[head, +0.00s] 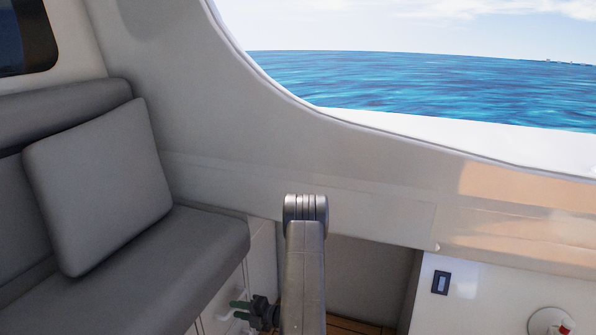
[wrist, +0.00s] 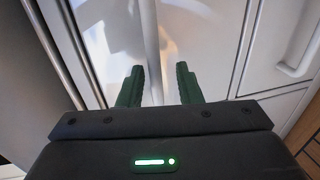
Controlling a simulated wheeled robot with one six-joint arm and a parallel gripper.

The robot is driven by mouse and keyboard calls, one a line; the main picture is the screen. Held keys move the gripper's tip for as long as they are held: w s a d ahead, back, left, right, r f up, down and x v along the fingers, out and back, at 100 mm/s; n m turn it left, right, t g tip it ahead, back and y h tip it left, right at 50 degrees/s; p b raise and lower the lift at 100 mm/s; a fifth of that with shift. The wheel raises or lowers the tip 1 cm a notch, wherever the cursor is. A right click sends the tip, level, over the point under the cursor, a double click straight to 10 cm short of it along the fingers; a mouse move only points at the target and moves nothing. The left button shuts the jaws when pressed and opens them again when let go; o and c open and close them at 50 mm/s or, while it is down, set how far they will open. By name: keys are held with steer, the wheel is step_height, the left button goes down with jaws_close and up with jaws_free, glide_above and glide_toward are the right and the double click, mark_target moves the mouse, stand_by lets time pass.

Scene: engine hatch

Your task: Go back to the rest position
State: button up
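My gripper (wrist: 160,84) is open and empty in the wrist view. Its two dark green fingers stand apart with a clear gap, facing a white cabinet front (wrist: 205,40). In the head view my gripper (head: 238,310) shows low down, left of my upright grey arm, with its green fingers pointing left near the white panel below the seat. Whether the fingertips touch the panel cannot be told. My arm hides part of the area behind it.
A grey cushioned seat (head: 170,270) with a pillow (head: 98,185) is at the left. A white latch (wrist: 298,58) is right of the fingers. A white counter with a black switch (head: 441,283) and a round red-marked fitting (head: 549,322) is at the right. Wooden floor shows below.

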steer(key=shift+s+d, duration=0.25)
steer(key=shift+d, duration=0.2)
